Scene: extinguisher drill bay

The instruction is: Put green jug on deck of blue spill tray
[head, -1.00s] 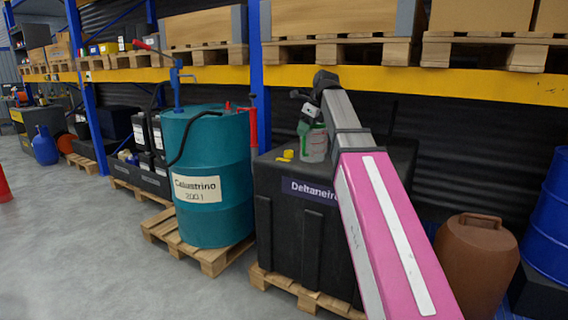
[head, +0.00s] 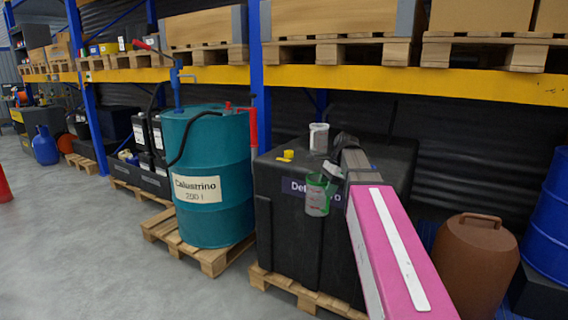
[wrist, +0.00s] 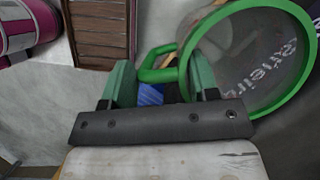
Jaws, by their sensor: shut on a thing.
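The green jug (head: 317,197) is a clear vessel with a green rim and green handle. It hangs in the air before the front face of the black tank, covering part of its label. My gripper (head: 334,174) is at its upper right. In the wrist view, the jug's round green rim (wrist: 312,62) fills the right side, and its green handle (wrist: 158,74) lies between the fingertips of my gripper (wrist: 155,82). My gripper is shut on that handle. I cannot make out a blue spill tray for certain; a small blue patch (wrist: 150,95) shows between the fingers.
The black tank (head: 290,225) stands on a pallet, with a white can (head: 319,139) and a yellow cap (head: 286,156) on top. A teal drum (head: 212,150) with a red-handled pump stands left. A brown jug (head: 475,265) stands right. The grey floor (head: 90,250) is clear at left.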

